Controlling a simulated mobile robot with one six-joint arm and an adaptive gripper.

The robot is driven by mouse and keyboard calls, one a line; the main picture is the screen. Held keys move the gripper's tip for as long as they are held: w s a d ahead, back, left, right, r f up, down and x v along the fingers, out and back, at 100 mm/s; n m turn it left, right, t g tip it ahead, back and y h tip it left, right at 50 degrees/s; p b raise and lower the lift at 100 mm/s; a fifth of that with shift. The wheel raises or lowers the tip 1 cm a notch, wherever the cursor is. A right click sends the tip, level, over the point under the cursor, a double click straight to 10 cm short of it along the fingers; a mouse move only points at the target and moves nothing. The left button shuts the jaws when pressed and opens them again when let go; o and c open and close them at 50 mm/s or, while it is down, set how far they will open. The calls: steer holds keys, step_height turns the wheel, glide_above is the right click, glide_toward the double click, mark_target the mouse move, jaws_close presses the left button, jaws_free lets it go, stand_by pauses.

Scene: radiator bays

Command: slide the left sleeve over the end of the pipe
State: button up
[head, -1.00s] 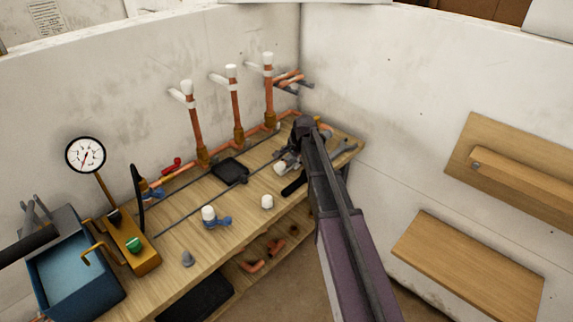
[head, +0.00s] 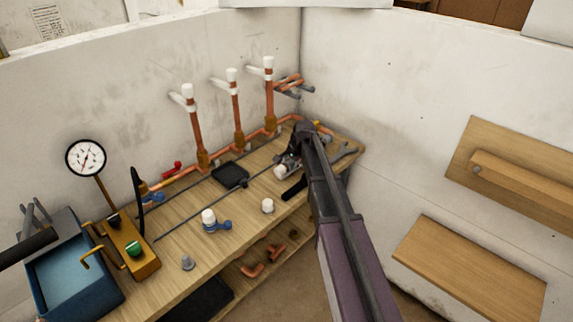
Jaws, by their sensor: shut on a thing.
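A copper pipe (head: 180,172) runs along the back of the wooden bench, with three upright copper risers (head: 195,125) standing from it, each with a white top. My gripper (head: 292,158) is low over the far right part of the bench, near the right end of the pipe run. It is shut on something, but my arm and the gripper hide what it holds. A white-topped fitting (head: 281,172) shows right beside the fingers; whether they touch it I cannot tell. I cannot make out the left sleeve for sure.
On the bench (head: 180,240) are a black square block (head: 230,175), a white cap (head: 267,205), a blue valve with a white top (head: 209,217) and a grey cone (head: 188,263). A gauge pump (head: 130,245) with a blue tank stands at left. Walls close the back and right.

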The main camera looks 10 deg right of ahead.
steer(key=shift+d, duration=0.15)
steer(key=shift+w+d, duration=0.7)
steer(key=shift+d, duration=0.3)
steer(key=o, duration=1)
steer(key=shift+s+r+p, duration=0.1)
steer(key=shift+r+p, duration=0.4)
steer(key=p+v, duration=0.5)
steer(key=v, duration=0.1)
steer(key=shift+p, duration=0.3)
